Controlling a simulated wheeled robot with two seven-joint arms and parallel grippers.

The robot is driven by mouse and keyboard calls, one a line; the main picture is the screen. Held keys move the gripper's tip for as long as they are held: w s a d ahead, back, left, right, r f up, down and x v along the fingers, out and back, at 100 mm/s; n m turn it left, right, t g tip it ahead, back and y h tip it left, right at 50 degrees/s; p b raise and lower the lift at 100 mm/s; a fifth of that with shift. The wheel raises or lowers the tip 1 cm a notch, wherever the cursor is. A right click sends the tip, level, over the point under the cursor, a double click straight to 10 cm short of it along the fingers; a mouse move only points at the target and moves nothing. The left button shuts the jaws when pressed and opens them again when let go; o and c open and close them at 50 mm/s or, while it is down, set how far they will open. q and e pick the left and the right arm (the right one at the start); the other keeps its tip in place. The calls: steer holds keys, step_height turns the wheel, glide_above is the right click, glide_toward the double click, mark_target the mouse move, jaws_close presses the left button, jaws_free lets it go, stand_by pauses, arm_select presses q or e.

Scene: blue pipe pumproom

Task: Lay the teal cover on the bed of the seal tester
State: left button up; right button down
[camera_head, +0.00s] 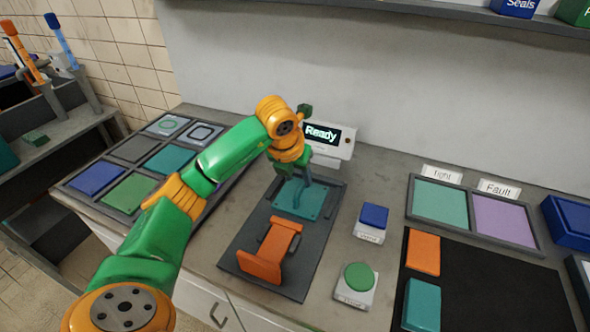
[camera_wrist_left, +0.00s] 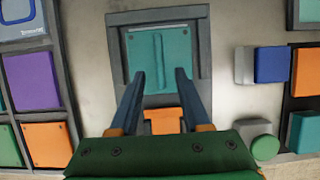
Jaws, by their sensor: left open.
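The teal cover (camera_head: 294,203) lies on the bed of the seal tester (camera_head: 238,230), at its back end. In the left wrist view the cover (camera_wrist_left: 178,50) sits inside the dark frame, with a raised teal bar along its middle. My left gripper (camera_head: 305,178) is over the cover. In the left wrist view its two fingers (camera_wrist_left: 160,74) are apart, with the near part of the cover seen between them and nothing held. The tester's orange part (camera_head: 268,255) stands in front of the cover. The tester display (camera_head: 322,134) reads "Ready". My right gripper is not in view.
A blue button (camera_head: 374,215) and a green button (camera_head: 359,275) are right of the tester. A tray (camera_head: 65,187) of coloured plates is left, under my arm. A black mat (camera_head: 480,290) with orange and teal blocks lies right, below the "Tight" and "Fault" trays.

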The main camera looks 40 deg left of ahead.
arm_select(q)
steer(key=v, duration=0.5)
